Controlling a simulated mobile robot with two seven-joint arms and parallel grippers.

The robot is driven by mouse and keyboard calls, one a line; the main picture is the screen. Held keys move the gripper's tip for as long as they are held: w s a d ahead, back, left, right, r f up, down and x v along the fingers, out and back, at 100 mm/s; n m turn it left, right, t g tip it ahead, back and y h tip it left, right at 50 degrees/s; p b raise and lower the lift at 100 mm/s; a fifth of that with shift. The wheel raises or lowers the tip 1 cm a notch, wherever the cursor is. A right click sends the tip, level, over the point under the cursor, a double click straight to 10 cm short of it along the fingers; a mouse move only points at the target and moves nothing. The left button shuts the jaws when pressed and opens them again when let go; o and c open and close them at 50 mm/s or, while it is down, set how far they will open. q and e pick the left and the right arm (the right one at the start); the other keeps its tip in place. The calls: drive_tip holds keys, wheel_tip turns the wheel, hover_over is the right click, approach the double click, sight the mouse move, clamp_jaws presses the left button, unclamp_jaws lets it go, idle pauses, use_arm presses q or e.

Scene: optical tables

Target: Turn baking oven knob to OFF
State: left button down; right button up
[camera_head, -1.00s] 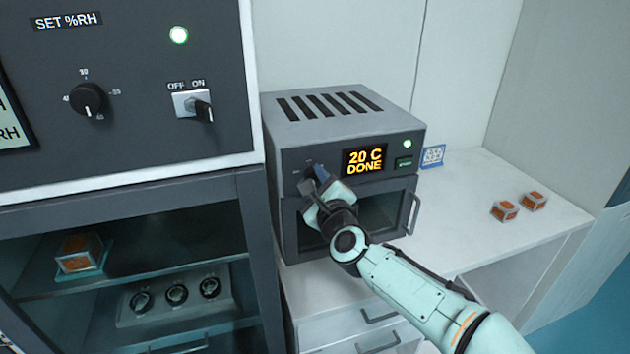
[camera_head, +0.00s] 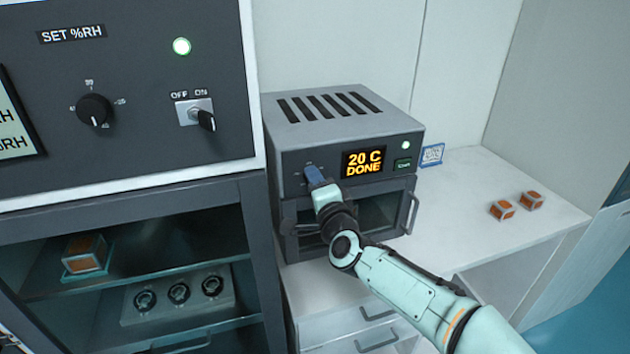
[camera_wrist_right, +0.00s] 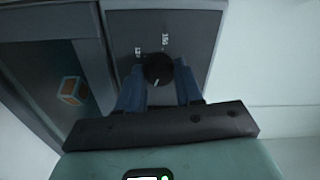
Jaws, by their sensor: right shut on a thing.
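The baking oven (camera_head: 345,125) is a grey box with a vented top on the white counter. My right gripper (camera_head: 314,174) is at the left of the oven's front panel and hides the knob in the head view. Its blue fingers, also in the right wrist view (camera_wrist_right: 160,88), are on either side of the knob and shut on it. My left gripper is out of view.
The oven door handle (camera_head: 412,213) is right of my right arm. A large dark cabinet with a dial (camera_head: 94,110) and an OFF/ON switch (camera_head: 206,118) stands at left.

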use_arm(q)
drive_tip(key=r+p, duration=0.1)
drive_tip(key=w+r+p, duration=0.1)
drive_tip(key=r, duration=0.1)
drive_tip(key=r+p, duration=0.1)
drive_tip(key=p, duration=0.1)
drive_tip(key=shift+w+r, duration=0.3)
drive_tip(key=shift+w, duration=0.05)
use_arm(e)
drive_tip(key=n, duration=2.2)
drive_tip(key=shift+n, duration=0.4)
drive_tip(key=o, duration=1)
drive_tip(key=shift+o, duration=0.2)
